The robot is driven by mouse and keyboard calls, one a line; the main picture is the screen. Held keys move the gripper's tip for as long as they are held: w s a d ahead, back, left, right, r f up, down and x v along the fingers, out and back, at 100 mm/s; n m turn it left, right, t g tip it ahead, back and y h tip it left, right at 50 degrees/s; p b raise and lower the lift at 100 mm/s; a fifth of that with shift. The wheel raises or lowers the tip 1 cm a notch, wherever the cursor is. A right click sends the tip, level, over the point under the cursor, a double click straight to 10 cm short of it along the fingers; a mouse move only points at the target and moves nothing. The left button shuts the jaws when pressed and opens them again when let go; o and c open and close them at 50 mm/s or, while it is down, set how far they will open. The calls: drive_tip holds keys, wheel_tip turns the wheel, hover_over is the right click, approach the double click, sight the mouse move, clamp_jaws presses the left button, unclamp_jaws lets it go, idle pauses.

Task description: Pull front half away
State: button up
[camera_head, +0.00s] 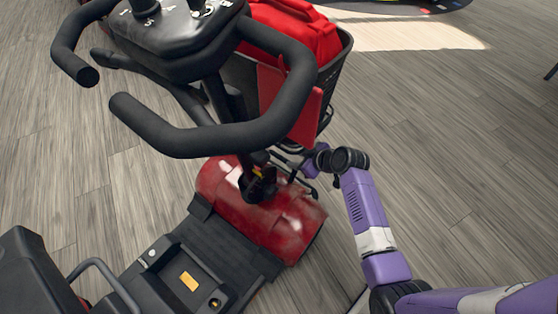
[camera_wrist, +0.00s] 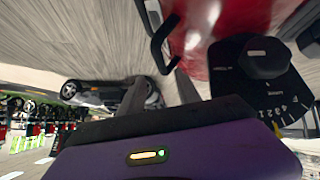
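The scooter's front half shows in the head view, with a glossy red front cover (camera_head: 245,205), black handlebars (camera_head: 215,135) and a black basket (camera_head: 340,65) holding a red bag (camera_head: 295,30). My gripper (camera_head: 297,170) is low beside the tiller base, below the basket; its fingers are hard to make out there. In the wrist view, two dark fingers of my gripper (camera_wrist: 160,85) stand apart. A black bent bar (camera_wrist: 160,45) lies just beyond the fingertips. No clear grip on it shows. Red bodywork (camera_wrist: 225,20) and a black panel with a numbered knob (camera_wrist: 265,58) are close.
The scooter's black floor deck (camera_head: 195,265) and a black seat part (camera_head: 35,270) are at lower left. Wood-look floor (camera_head: 445,180) is open on the right. Another vehicle (camera_wrist: 100,92) and colourful rows (camera_wrist: 30,125) show farther off in the wrist view.

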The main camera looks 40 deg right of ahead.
sight(284, 159)
drive_tip(key=b+x, duration=0.3)
drive_tip(key=x, duration=0.3)
drive_tip(key=shift+f, duration=0.2)
drive_tip(key=shift+b+x, duration=0.55)
drive_tip(key=shift+x, duration=0.25)
drive_tip(key=shift+r, duration=0.1)
clamp_jaws()
idle(0.6)
